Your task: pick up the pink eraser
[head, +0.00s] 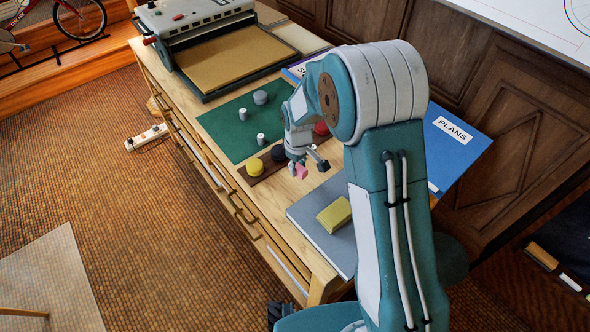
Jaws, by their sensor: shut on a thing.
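The pink eraser (301,172) is a small pink block in the head view, above the wooden worktop near its front edge. My gripper (308,166) is shut on it, with dark fingertips at the eraser's sides. My arm comes in from the right and hides part of the worktop behind it. Whether the eraser is clear of the wood or touching it is hard to tell.
A green mat (222,127) holds small grey cylinders. A grey board (312,216) with a yellow block (334,214) lies nearer. Blue PLANS folder (466,149) is right.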

